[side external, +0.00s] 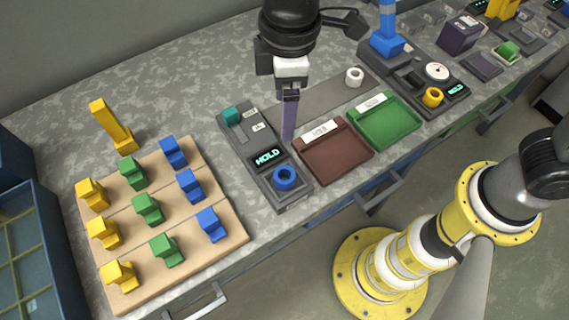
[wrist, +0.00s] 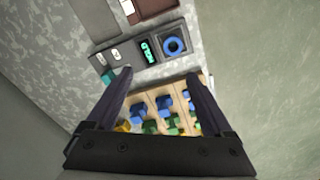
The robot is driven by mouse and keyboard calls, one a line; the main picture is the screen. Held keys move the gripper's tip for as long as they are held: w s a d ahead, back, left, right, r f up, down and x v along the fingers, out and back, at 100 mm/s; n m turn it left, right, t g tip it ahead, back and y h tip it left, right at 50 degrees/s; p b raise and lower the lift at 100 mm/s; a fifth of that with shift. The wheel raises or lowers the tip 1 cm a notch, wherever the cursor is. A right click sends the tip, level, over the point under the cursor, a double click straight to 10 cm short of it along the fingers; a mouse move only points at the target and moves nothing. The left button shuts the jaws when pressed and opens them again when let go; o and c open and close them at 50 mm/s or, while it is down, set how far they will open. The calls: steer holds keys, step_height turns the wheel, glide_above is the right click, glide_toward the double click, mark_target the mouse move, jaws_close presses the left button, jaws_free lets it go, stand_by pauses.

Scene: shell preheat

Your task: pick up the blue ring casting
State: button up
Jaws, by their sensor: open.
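The blue ring casting (side external: 285,178) sits on the dark preheat unit (side external: 292,200), beside its small display reading HOLD. It also shows in the wrist view (wrist: 174,46), lying beyond my fingertips. My gripper (side external: 288,138) is above the bench, just behind the ring and higher up, near the left edge of the brown tray. In the wrist view my gripper (wrist: 160,85) has its two fingers apart with nothing held between them. The ring is in full view and apart from the fingers.
A wooden board (side external: 232,238) with yellow, green and blue castings lies left. A brown tray (side external: 335,155) and a green tray (side external: 388,122) stand right of the unit. A white ring (side external: 354,76) and a yellow ring (side external: 433,97) are further back.

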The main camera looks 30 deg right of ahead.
step_height(320, 180, down, 2)
steer(key=s+a, duration=0.2)
glide_above(286, 170)
steer(key=a, duration=0.1)
steer(key=shift+n, duration=0.4)
steer(key=f, duration=0.8)
steer(key=shift+s+a+f, duration=0.1)
steer(key=shift+s+f, duration=0.05)
steer(key=shift+s, duration=0.25)
steer(key=shift+s+d+f, duration=0.1)
steer(key=shift+d+f, duration=0.05)
steer(key=shift+f, duration=1.2)
steer(key=shift+s+d+f, duration=0.1)
steer(key=shift+f, duration=1.2)
steer(key=shift+c, duration=0.2)
jaws_close()
